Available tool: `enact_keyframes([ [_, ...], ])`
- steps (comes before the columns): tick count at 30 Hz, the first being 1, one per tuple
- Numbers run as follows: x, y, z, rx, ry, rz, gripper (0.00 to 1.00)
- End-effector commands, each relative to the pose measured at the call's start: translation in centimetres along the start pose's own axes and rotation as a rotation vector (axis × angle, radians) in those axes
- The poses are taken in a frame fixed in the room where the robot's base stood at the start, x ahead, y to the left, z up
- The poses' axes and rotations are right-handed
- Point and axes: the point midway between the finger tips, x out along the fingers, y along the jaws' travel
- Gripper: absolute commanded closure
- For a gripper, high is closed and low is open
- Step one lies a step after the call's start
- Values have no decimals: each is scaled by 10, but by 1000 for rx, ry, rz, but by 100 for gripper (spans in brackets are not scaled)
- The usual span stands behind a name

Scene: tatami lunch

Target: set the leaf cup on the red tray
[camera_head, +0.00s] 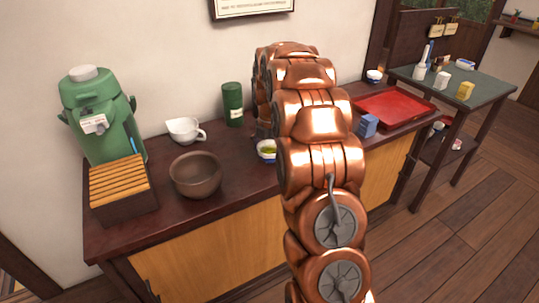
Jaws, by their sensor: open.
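The leaf cup (266,156), a small pale cup with green contents, stands on the dark counter near its middle; my arm covers its right side. The red tray (392,107) lies flat on the right part of the counter, and the part in view looks empty. My gripper (263,132) shows only as a small dark part behind my copper arm, just above and behind the leaf cup in the picture. It is open; its fingertips are mostly hidden, and I cannot tell whether it touches the cup.
A blue box (367,125) stands at the tray's front left edge. A green canister (232,104), white cup (185,130), brown bowl (196,176) and green dispenser (97,115) stand to the left. A small bowl (374,76) is behind the tray. A side table (490,82) adjoins at right.

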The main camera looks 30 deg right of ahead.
Motion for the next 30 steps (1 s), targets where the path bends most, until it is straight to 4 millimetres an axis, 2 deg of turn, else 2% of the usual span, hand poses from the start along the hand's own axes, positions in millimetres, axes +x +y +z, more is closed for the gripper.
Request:
enact_keyframes([
  [3,-1,0,0,0,-1,1,1],
  [23,-1,0,0,0,-1,1,70],
  [30,-2,1,0,0,-1,2,71],
])
